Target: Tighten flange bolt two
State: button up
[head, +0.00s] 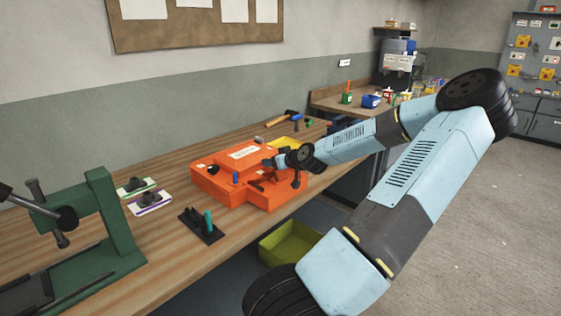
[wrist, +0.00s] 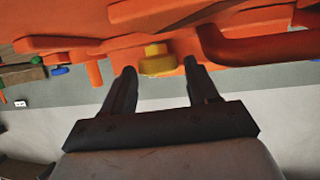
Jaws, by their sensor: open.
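An orange mould (head: 225,186) with a white label sits on the wooden bench; its orange surface (wrist: 240,20) fills the top of the wrist view. A yellow bolt-like part (wrist: 158,62) sticks out from its flange. My gripper (wrist: 159,68) is open and empty, with one dark finger on each side of the yellow part and a gap to both. I cannot tell how deep the part sits between the fingertips. In the head view my gripper (head: 269,162) is at the mould's right side, and the wrist hides the bolt there. No bolt number is readable.
A green clamp frame (head: 105,215) stands at the bench's left. A dark holder with upright pieces (head: 204,226) is in front of the mould. A hammer (head: 281,118) lies behind it. A yellow-green bin (head: 289,243) is below the bench edge. An orange bar (wrist: 262,46) is right of my fingers.

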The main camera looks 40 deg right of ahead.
jog(key=v, duration=1.3)
jog(key=shift+s, duration=0.25)
jog(key=shift+a, duration=0.15)
